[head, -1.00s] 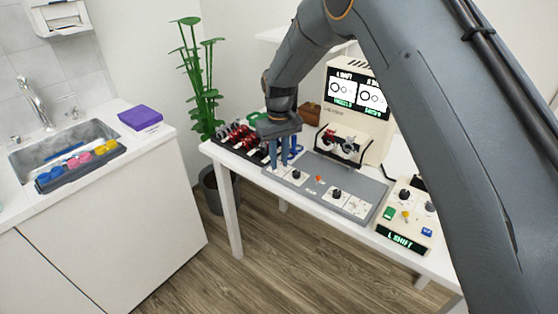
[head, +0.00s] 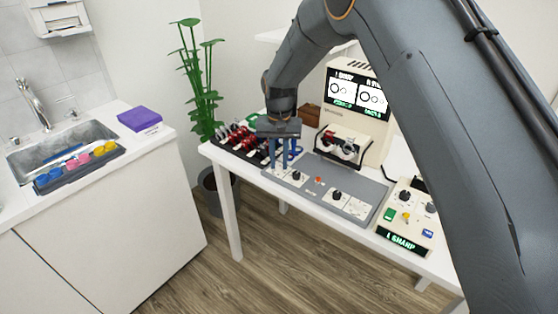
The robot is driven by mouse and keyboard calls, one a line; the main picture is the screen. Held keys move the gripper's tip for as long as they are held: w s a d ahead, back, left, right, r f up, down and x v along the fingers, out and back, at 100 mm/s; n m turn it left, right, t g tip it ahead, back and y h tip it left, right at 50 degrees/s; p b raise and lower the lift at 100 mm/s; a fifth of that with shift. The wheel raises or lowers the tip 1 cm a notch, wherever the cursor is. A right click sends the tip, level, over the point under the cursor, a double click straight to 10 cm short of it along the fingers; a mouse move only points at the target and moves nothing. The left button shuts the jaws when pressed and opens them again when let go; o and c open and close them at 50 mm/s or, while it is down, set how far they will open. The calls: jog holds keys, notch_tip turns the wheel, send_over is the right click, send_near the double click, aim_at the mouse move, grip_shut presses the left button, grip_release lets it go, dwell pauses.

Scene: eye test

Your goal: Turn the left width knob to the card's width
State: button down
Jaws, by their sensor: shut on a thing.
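My gripper (head: 280,166) points straight down over the left end of the grey panel (head: 318,184) on the white table. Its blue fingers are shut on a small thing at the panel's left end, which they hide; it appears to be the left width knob. A black knob (head: 296,175) stands just right of the fingers, apart from them. Another black knob (head: 337,195) stands further right, by a pale printed patch (head: 358,208). The card and its width value cannot be made out.
A trial frame (head: 340,147) stands behind the panel, before a lit screen (head: 357,92). A rack of red and dark lenses (head: 240,143) lies left of my gripper. A control box (head: 408,215) with a green-lettered display stands at the right. My arm covers the right side.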

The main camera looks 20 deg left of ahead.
aim_at(279, 164)
jog(key=shift+r, duration=0.1)
jog(key=c, duration=1.8)
grip_release()
jog(key=shift+c, duration=0.2)
jog(key=shift+r+b, duration=0.9)
jog(key=shift+r, duration=2.95)
jog(key=shift+m, duration=0.7)
jog(key=s+d, duration=0.5)
jog(key=d, duration=0.5)
jog(key=s+d, duration=0.5)
jog(key=d, duration=0.6)
jog(key=s+d, duration=0.5)
jog(key=d, duration=0.5)
jog(key=shift+d+r, duration=0.15)
jog(key=shift+r, duration=0.25)
jog(key=s+d+f, duration=0.2)
jog(key=s+d, duration=0.4)
jog(key=s, duration=0.5)
jog(key=shift+d+t, duration=0.25)
jog(key=shift+t, duration=0.05)
